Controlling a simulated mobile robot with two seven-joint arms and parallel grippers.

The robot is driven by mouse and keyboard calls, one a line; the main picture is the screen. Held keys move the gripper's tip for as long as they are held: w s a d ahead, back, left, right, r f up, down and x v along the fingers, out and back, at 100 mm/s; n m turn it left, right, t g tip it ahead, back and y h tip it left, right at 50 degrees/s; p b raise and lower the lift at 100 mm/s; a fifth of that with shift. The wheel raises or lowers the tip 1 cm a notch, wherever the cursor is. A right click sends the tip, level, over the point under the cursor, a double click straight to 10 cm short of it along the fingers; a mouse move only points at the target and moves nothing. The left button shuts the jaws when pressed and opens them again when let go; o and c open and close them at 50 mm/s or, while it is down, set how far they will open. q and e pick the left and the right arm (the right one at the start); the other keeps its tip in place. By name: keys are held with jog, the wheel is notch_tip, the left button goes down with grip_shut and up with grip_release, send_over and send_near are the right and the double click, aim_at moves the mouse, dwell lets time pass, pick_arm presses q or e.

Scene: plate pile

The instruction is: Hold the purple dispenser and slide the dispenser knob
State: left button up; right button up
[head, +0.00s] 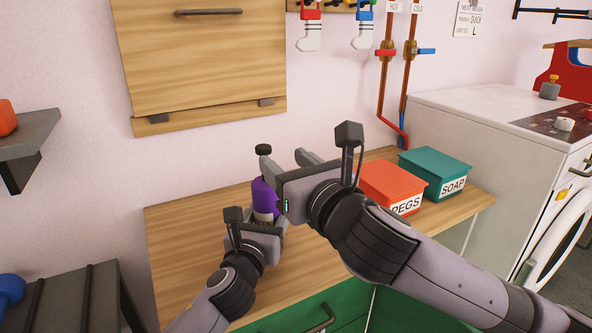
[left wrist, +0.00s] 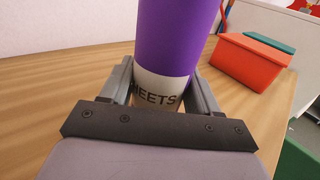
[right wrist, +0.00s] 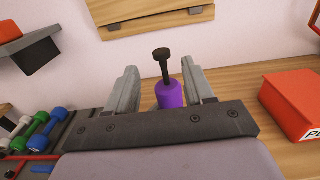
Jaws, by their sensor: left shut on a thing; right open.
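The purple dispenser (head: 262,198) stands upright on the wooden counter. It has a white label reading "…HEETS" in the left wrist view (left wrist: 160,40). Its black knob (head: 263,150) sticks up on top and also shows in the right wrist view (right wrist: 162,56). My left gripper (head: 266,222) is shut on the dispenser's lower part, one finger on each side. My right gripper (head: 287,160) is open near the top of the dispenser. In the right wrist view, the knob shows between its fingers (right wrist: 164,86), and no contact is visible.
A red PEGS box (head: 392,182) and a teal SOAP box (head: 436,170) stand on the counter (head: 190,250) to the right. A white washing machine (head: 460,130) is beyond them. A wooden wall panel (head: 200,60) hangs behind. Dumbbells (right wrist: 42,136) lie at the left.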

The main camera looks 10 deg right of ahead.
jog(key=shift+v, duration=1.2)
pick_arm(q)
jog(key=o, duration=1.6)
jog(key=shift+c, duration=0.2)
jog(key=shift+s, duration=0.1)
